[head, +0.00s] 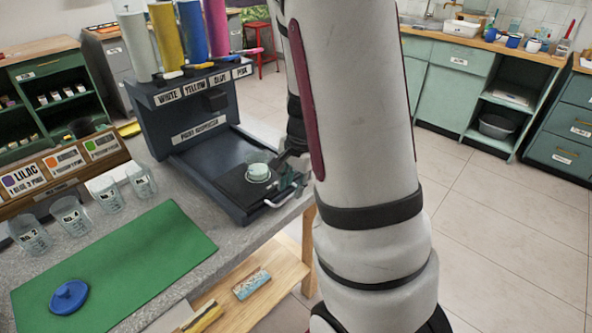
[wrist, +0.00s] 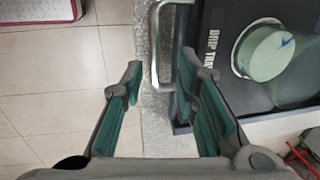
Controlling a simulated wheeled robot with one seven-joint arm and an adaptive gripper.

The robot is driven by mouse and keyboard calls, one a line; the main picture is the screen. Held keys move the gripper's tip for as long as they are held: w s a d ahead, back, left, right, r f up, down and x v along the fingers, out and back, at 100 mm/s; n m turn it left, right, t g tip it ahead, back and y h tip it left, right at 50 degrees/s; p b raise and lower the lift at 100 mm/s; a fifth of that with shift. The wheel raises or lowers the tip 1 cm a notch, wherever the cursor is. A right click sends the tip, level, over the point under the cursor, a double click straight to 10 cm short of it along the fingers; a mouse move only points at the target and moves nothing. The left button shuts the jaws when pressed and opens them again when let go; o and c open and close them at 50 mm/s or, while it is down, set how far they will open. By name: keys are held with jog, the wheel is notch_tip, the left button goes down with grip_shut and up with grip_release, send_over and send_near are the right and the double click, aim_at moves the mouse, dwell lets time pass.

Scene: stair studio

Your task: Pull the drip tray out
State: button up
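The dark drip tray (wrist: 222,92) carries white lettering and sits in the base of the paint dispenser (head: 178,103). Its pale metal handle (wrist: 155,50) juts from the front edge, also visible in the head view (head: 284,199). A clear cup with pale green contents (wrist: 266,52) stands on the tray. My gripper (wrist: 161,62) is open and empty. In the wrist view the handle bar appears between its two fingertips, with no clear contact; the height gap cannot be told. In the head view my arm hides most of the gripper, near the tray's front right.
Several clear cups (head: 72,215) stand left of the dispenser. A green mat (head: 135,258) with a blue lid (head: 68,297) lies on the grey counter (head: 237,240). The floor (head: 480,215) right of the counter is clear.

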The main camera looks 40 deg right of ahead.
notch_tip(320, 180, up, 11)
jog(key=s, duration=0.2)
dwell(0.6)
jog(key=s+a+r+n+t+y+p, duration=0.1)
jog(key=s+a+r+n+p, duration=0.3)
jog(key=a+r+n, duration=0.65)
jog(key=s+a+r+n+p, duration=0.1)
jog(key=s+a+r+n, duration=0.1)
jog(key=s+a, duration=0.3)
jog(key=s+a+r+n+t+h, duration=0.1)
jog(key=s+a+r+n, duration=0.1)
jog(key=s+a+n, duration=0.3)
jog(key=shift+s+a+r+p, duration=0.35)
jog(key=shift+s+r+p, duration=0.05)
jog(key=shift+s, duration=0.8)
